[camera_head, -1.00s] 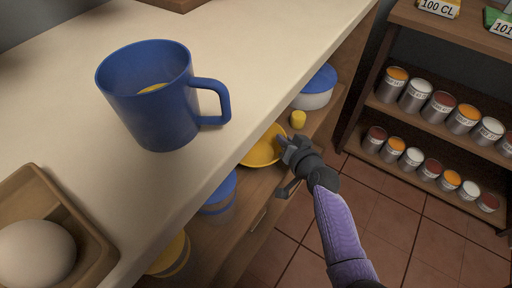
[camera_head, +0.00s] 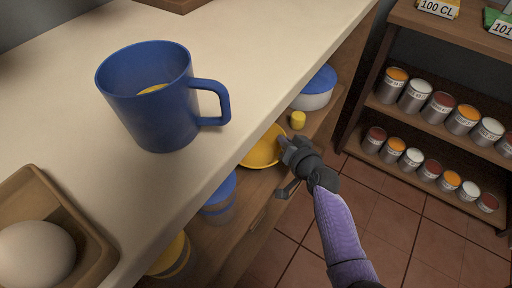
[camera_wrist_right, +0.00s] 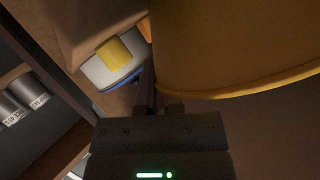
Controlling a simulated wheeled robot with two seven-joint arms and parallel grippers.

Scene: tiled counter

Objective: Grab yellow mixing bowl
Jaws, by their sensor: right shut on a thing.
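The yellow mixing bowl (camera_head: 262,150) sits on the shelf below the counter top, partly hidden by the counter edge. My right gripper (camera_head: 287,147) is at the bowl's right side, shut on its rim. In the right wrist view the bowl (camera_wrist_right: 235,45) fills the upper right, with its rim running beside my right gripper's dark fingers (camera_wrist_right: 160,95). The inside of the grip is hard to make out in the dark. My left gripper is not in view.
A blue mug (camera_head: 158,105) and a wooden tray (camera_head: 75,215) with an egg-like object stand on the counter (camera_head: 270,50). A rack of cans (camera_head: 440,110) stands right.

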